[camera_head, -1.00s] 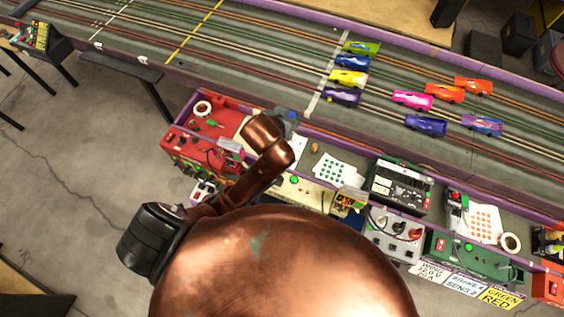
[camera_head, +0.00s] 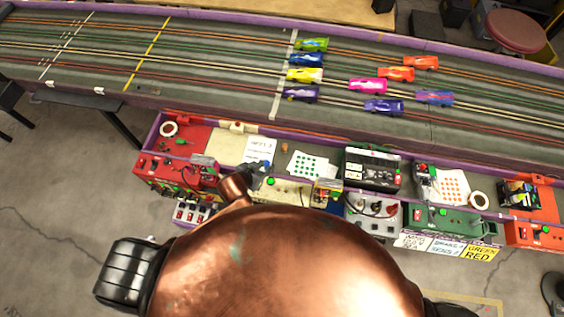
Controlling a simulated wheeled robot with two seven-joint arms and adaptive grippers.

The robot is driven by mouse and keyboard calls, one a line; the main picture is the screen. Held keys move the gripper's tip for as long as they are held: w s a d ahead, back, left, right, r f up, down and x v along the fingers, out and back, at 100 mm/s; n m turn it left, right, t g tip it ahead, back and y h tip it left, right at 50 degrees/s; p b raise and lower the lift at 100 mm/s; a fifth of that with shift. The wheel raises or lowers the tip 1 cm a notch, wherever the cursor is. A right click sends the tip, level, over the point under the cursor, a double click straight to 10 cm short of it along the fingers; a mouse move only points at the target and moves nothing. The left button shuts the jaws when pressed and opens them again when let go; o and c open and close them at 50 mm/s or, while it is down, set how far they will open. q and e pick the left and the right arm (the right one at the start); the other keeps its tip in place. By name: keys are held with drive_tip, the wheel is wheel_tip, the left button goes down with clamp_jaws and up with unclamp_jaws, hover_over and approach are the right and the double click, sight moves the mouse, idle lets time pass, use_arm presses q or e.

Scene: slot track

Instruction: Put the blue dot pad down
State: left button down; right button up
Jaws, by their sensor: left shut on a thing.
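My left gripper (camera_head: 257,171) is small and dark at the end of my copper arm, over the shelf below the track. It is shut, and a small bluish-white piece shows at its fingers, which I take as the blue dot pad (camera_head: 266,164). Its dots cannot be made out and most of it is hidden by the gripper. I cannot tell whether it touches the shelf. A white sheet with writing (camera_head: 258,146) lies just behind the gripper. A green dot pad (camera_head: 307,163) lies to its right. My right gripper is not in view.
A red-orange dot pad (camera_head: 453,186) lies further right. A black control box (camera_head: 372,168) stands between the dot pads. Several toy cars (camera_head: 368,86) stand on the track. My copper body hides the foreground.

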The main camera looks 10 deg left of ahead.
use_arm(q)
drive_tip(key=x, duration=0.4)
drive_tip(key=b+x, duration=0.1)
drive_tip(key=x, duration=0.3)
drive_tip(key=d+b+x, duration=0.1)
drive_tip(key=x, duration=0.3)
drive_tip(key=shift+w+d+r, duration=0.15)
drive_tip(key=shift+w+r, duration=0.1)
drive_tip(key=shift+r, duration=0.1)
wheel_tip(320, 180, down, 3)
drive_tip(key=shift+f+b, duration=0.1)
drive_tip(key=shift+b, duration=0.2)
drive_tip(key=shift+f, duration=0.2)
drive_tip(key=c, duration=1.7)
unclamp_jaws()
drive_tip(key=shift+c, duration=0.2)
